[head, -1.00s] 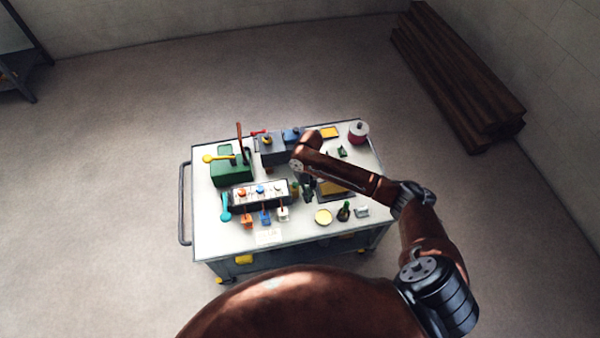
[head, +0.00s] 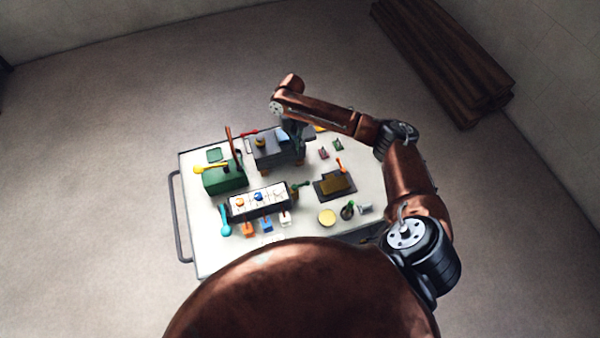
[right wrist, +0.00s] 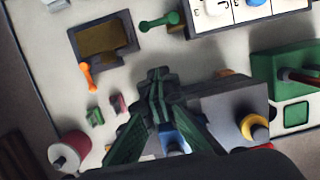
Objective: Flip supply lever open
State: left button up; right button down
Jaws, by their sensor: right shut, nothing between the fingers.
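I cannot tell which lever is the supply lever. An orange lever (head: 340,164) is at the dark tray (head: 322,192). A red lever (head: 248,133) is behind the grey box (head: 272,158). My right gripper (right wrist: 157,76) is shut and empty, above the cart beside the grey box. My left gripper is out of view.
A pink spool (right wrist: 70,148) stands near the cart edge. Dark beams (head: 450,65) lie on the floor beyond.

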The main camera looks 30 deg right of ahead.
aim_at(301, 185)
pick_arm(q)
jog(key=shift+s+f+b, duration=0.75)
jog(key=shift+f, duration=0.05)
pick_arm(e)
jog(key=s+a+f, duration=0.1)
jog(key=s+f, duration=0.4)
jog(key=f, duration=0.5)
jog(key=shift+s+a+f, duration=0.3)
jog(key=shift+s+a, duration=0.05)
jog(key=shift+s, duration=0.05)
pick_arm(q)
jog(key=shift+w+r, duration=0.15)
